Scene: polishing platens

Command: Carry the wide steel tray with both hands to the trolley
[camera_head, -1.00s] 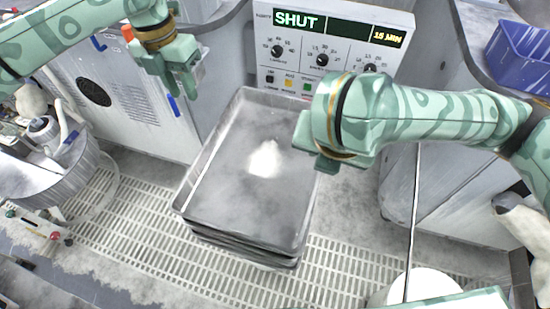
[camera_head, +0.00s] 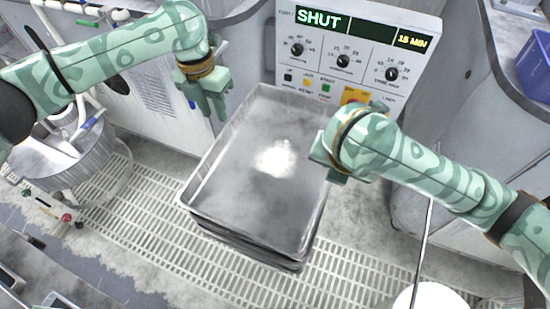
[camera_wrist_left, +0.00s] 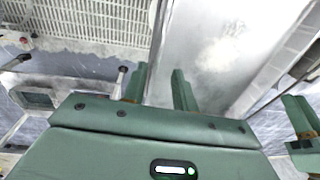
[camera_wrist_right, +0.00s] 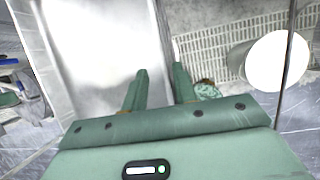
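The wide steel tray (camera_head: 230,177) is a shallow grey rectangular tray with a bright reflection on its floor. It lies on top of a stack of similar trays (camera_head: 262,258) on the floor grating. My left gripper (camera_head: 212,112) is open and empty, above and just outside the tray's left rim. In the left wrist view its fingers (camera_wrist_left: 162,85) are apart, with the rim beyond them. My right gripper (camera_head: 322,165) is over the tray's right rim; its fingertips are mostly hidden in the head view. In the right wrist view its fingers (camera_wrist_right: 160,88) are apart, with the rim beyond them.
A control panel (camera_head: 355,55) reading SHUT stands behind the tray. A round metal vessel (camera_head: 85,165) is at left, a blue bin (camera_head: 535,62) at far right, and a white round container (camera_head: 425,298) at front right. Grating (camera_head: 160,225) is clear at front left. I cannot identify a trolley.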

